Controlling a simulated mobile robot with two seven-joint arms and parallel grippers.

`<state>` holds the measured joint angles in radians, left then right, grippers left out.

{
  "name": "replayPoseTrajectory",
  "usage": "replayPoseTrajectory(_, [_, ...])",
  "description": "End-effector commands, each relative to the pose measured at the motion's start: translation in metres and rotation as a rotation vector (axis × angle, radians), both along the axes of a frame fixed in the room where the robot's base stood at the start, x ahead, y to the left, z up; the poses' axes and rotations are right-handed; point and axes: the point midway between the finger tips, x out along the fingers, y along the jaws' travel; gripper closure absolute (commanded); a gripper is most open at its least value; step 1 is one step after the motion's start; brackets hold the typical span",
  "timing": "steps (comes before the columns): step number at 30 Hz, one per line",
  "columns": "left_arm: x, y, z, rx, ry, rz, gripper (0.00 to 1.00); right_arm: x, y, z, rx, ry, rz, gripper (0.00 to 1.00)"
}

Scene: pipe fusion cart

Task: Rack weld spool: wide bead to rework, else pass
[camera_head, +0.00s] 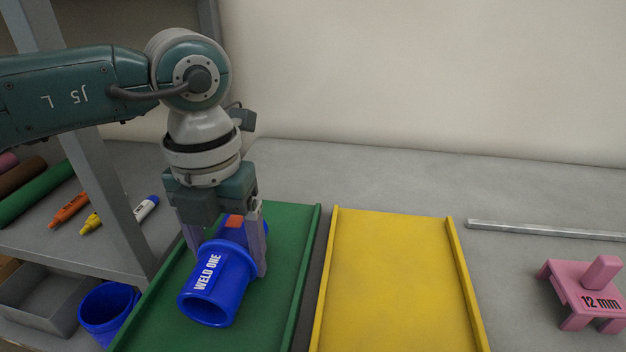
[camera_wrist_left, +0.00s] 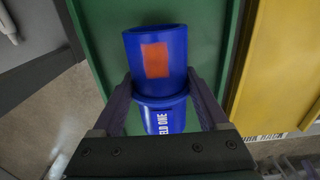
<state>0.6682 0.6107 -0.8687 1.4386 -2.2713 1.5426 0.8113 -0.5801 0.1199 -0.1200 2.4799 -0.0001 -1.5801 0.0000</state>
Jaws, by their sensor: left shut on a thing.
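My left gripper (camera_head: 228,258) is shut on a blue weld spool (camera_head: 212,300). It also grips the spool (camera_wrist_left: 157,50) in the left wrist view, fingers on either side near the raised bead. The spool has a white "WELD ONE" label and an orange square patch. It is over the green tray (camera_head: 307,250), tilted in the head view; I cannot tell if it touches the tray. A yellow tray (camera_head: 392,270) lies empty to its right. A pink gauge (camera_head: 590,290) marked "12 mm" stands at the far right. My right gripper is not in view.
A metal bar (camera_head: 545,230) lies at the back right. A shelf at left holds an orange marker (camera_head: 70,210), other markers and coloured rolls, with its post (camera_head: 105,190) close to the green tray. A blue cup-like container (camera_head: 107,312) is at lower left.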

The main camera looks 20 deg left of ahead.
Motion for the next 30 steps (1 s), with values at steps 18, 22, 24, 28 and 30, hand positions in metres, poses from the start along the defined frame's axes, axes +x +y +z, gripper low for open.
replayPoseTrajectory(18, [0.001,0.000,0.013,0.000,-0.003,0.000,0.00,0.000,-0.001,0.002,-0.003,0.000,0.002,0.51])
replayPoseTrajectory(22, [0.002,0.000,0.038,-0.001,-0.006,-0.001,0.00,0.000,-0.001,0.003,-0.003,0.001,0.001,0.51])
replayPoseTrajectory(24, [0.001,0.001,0.054,0.001,-0.007,-0.001,0.00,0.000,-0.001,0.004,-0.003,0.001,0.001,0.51])
replayPoseTrajectory(28, [0.001,0.000,0.077,0.001,-0.004,-0.002,0.00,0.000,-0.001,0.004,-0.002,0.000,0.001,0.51])
replayPoseTrajectory(30, [0.001,0.000,0.087,0.001,-0.004,0.000,0.00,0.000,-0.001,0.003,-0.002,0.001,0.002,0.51])
